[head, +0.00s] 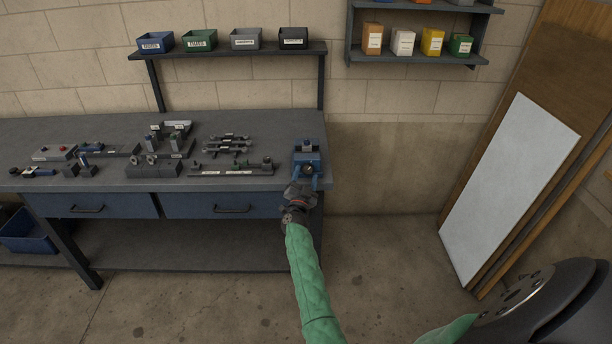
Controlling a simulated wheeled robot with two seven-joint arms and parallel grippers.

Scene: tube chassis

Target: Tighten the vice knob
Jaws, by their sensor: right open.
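The blue vice (306,146) stands at the right end of the grey workbench top. Its small dark knob (308,168) appears at the front, facing me. My right gripper (307,182) reaches up from below, at the bench's front right corner. Its fingers are open, one on each side of the knob as seen from here. I cannot tell whether they touch it. My left gripper is not in view.
Several metal fixtures and parts (228,145) cover the bench (90,128) left of the vice. A shelf (230,50) with labelled bins stands behind. A white panel (512,185) leans at the right. The floor (385,265) between is clear.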

